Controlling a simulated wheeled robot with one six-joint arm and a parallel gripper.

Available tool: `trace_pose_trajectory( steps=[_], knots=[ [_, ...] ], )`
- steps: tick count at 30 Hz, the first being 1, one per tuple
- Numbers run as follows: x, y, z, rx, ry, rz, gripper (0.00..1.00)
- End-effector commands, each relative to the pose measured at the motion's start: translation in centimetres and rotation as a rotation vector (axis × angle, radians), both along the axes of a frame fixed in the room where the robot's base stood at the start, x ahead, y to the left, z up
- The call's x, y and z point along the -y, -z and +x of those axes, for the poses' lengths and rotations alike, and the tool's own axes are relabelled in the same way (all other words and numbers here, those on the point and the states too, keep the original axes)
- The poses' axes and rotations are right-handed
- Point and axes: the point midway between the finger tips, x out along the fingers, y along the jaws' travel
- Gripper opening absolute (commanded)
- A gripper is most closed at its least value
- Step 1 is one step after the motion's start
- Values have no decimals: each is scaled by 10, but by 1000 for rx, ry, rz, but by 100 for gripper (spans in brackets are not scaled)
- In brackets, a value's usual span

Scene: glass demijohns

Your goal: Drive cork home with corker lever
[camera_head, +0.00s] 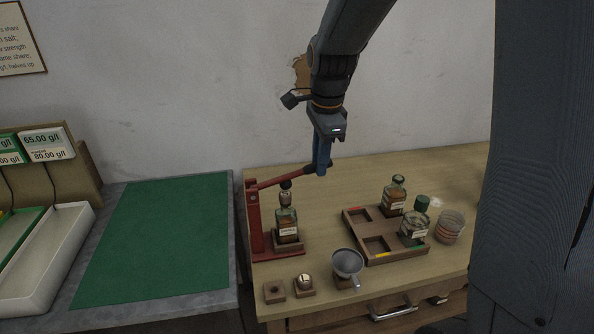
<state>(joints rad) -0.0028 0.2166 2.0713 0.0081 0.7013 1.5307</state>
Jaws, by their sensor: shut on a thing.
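The red corker (254,213) stands at the left end of the wooden table. Its lever (277,180) reaches out to the right, close to level. A labelled glass bottle (288,226) with amber contents stands upright on the corker's base, under the lever. A dark round part and a paler piece (285,197) sit between the lever and the bottle's neck; the cork cannot be made out there. My gripper (321,169) points down at the lever's right end and is shut on the lever's dark grip, which its fingers partly hide.
A grey funnel (347,263) and two small wooden blocks (275,291) are in front. A green mat (155,240) covers the left bench.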

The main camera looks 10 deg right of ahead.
Motion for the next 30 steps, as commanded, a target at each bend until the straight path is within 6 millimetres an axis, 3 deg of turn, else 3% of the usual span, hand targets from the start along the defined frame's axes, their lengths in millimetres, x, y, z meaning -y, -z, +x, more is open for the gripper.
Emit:
trace_pose_trajectory(
  steps=[30],
  knots=[
    [-2, 27, -1, -2, -3, 1, 0]
  ],
)
